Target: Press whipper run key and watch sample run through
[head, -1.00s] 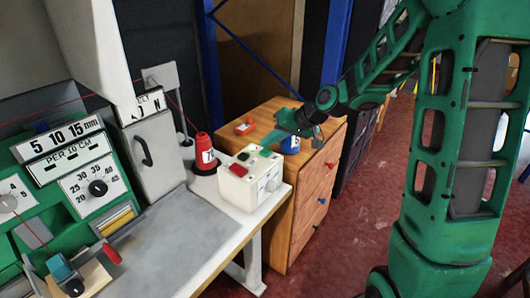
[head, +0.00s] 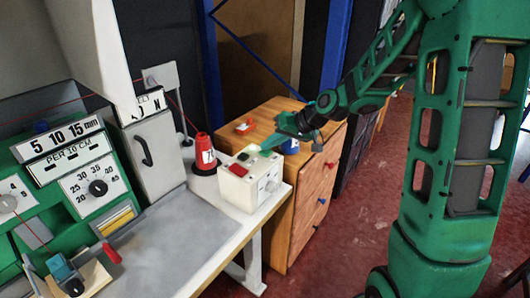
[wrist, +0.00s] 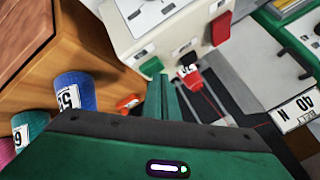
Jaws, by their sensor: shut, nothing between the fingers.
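The white control box (head: 250,190) stands at the right end of the bench, with a red key (head: 238,170) and a green key (head: 252,148) on top. The green key looks brightly lit. My gripper (head: 266,143) is shut and empty, its tips at or just beside the green key; I cannot tell whether they touch it. In the wrist view the closed fingers (wrist: 165,82) point towards the box edge beside the green key (wrist: 143,54). The red key (wrist: 221,28) lies farther right there. No rug sample can be made out.
A red yarn cone (head: 203,152) stands behind the box, with red yarn leading up to a post (head: 178,100). A green machine (head: 70,165) with dials fills the left. A wooden cabinet (head: 300,190) stands right of the bench, with coloured cones on it.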

